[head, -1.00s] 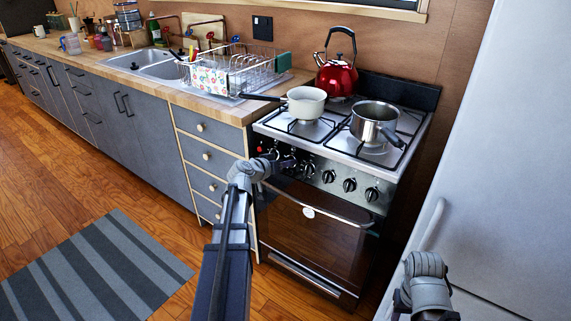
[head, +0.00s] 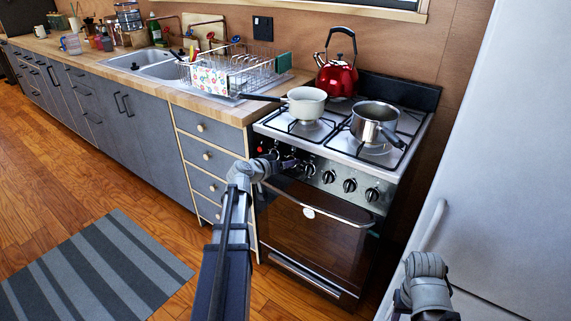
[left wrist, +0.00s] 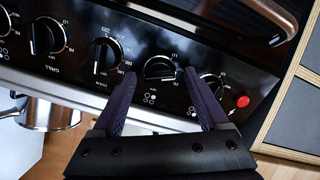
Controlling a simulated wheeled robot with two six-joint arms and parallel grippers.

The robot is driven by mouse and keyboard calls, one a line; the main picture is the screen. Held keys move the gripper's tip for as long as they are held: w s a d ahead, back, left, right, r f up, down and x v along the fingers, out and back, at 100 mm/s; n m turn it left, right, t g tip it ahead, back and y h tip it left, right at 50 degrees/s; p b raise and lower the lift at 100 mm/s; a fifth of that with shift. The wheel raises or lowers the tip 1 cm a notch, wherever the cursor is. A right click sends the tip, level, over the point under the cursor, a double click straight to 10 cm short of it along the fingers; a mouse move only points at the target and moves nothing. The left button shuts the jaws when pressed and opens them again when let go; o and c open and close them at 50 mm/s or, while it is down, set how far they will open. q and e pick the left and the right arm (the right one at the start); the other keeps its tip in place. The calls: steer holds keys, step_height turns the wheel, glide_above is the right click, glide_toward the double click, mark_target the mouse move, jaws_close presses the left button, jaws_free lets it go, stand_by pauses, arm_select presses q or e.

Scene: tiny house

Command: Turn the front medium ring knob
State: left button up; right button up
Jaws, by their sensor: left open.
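The stove's front panel carries a row of black knobs with white markings. In the left wrist view, which shows the panel upside down, one burner knob (left wrist: 160,68) sits at the fingertips of my left gripper (left wrist: 160,75). The gripper is open, with one purple finger on each side of this knob. Contact cannot be made out. Another knob (left wrist: 213,84) is just right of the fingers, near a red button (left wrist: 242,101). In the head view my left gripper (head: 288,162) is at the panel's left part, partly hiding the knobs there. My right gripper is out of view.
The oven handle (head: 310,206) runs below the knobs. A white pan (head: 306,103), a steel pot (head: 373,121) and a red kettle (head: 337,79) stand on the hob. Drawers (head: 207,156) are close on the left, and the fridge (head: 490,150) is on the right.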

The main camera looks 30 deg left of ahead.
arm_select(q)
steer(key=p+v, duration=0.2)
steer(key=v, duration=0.5)
steer(key=shift+s+p, duration=0.25)
steer(key=shift+p, duration=0.1)
steer(key=shift+r, duration=0.1)
